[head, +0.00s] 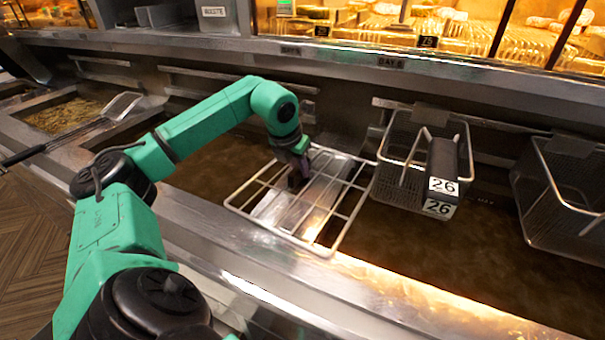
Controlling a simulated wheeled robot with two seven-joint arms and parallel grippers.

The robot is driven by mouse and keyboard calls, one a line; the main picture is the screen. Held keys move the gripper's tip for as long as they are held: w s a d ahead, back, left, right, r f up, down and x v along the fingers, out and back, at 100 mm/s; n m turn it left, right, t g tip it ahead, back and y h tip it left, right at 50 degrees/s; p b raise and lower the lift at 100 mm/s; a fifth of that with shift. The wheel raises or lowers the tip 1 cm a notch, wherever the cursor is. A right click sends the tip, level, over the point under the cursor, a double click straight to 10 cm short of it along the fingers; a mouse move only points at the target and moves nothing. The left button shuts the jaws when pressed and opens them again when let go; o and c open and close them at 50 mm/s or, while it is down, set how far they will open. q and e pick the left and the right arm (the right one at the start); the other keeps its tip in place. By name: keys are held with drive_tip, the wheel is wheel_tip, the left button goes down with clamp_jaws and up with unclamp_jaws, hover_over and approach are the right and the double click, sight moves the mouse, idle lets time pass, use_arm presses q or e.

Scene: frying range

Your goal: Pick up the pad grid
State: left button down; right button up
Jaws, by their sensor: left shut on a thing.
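The pad grid (350,212) is a pale metal wire rack with a flat metal plate (318,200) in its middle. It is over the fryer vat in the centre of the head view, its near corner close to the vat's front edge. My left gripper (297,176) reaches down onto the grid's far left part and is shut on it. The fingertips are dark and partly hidden against the grid. Whether the grid rests on anything or hangs free is hard to tell. My right gripper is not in view.
A wire fry basket (400,165) labelled 26 hangs just right of the grid, and another basket (565,190) is at the far right. A skimmer (118,106) lies at the left. Dark oil (450,255) fills the vat. A glowing food display stands behind.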

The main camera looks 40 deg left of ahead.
use_arm(q)
drive_tip(key=s+a+r, duration=0.1)
drive_tip(key=a+r, duration=0.3)
drive_tip(key=a, duration=0.2)
drive_tip(key=s+a+r, duration=0.2)
drive_tip(key=a+r, duration=0.1)
drive_tip(key=a, duration=0.4)
drive_tip(key=shift+s+r, duration=0.3)
drive_tip(key=shift+r, duration=0.1)
drive_tip(key=shift+a, duration=0.1)
